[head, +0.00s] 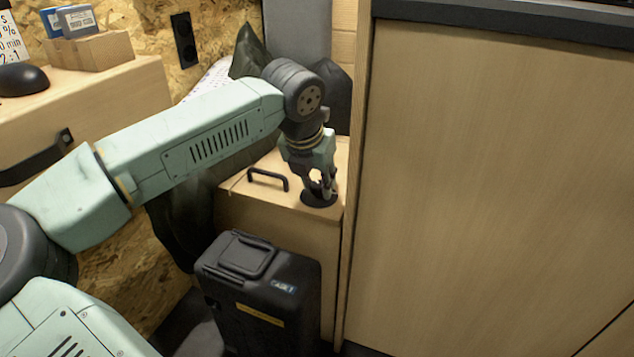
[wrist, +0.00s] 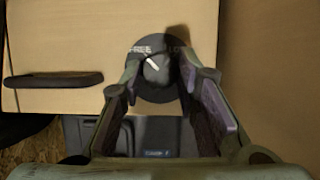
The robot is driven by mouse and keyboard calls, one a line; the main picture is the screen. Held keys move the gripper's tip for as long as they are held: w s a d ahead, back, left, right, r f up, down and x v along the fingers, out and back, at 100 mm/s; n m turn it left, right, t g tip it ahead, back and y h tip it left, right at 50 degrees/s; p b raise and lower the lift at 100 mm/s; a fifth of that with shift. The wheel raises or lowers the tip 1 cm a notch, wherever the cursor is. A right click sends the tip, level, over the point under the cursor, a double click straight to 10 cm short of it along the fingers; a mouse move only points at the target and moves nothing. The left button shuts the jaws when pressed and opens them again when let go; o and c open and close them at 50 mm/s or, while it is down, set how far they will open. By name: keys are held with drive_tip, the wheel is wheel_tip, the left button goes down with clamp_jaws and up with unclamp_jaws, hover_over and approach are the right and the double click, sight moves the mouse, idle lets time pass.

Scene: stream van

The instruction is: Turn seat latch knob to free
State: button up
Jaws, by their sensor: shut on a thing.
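The seat latch knob (wrist: 154,70) is a grey knob on a round dark plate (wrist: 154,96) set in the wooden seat top. In the wrist view the plate carries the word FREE at its upper left and a partly shaded word, seemingly LOCK, at its upper right. The knob's white line points up and left, toward FREE. My gripper (wrist: 158,72) is shut on the knob, with one finger on each side. In the head view my gripper (head: 322,190) points down at the plate (head: 318,200), and its fingers mostly hide the knob.
A dark handle (head: 268,178) stands on the seat top (head: 240,190) left of the plate. A black case (head: 260,290) stands in front of the seat box. A tall wooden cabinet (head: 480,180) rises close on the right. A wooden counter (head: 90,110) is at the left.

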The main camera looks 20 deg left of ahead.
drive_tip(key=o, duration=1.2)
drive_tip(key=shift+c, duration=0.2)
drive_tip(key=shift+r, duration=0.1)
drive_tip(key=v, duration=1.2)
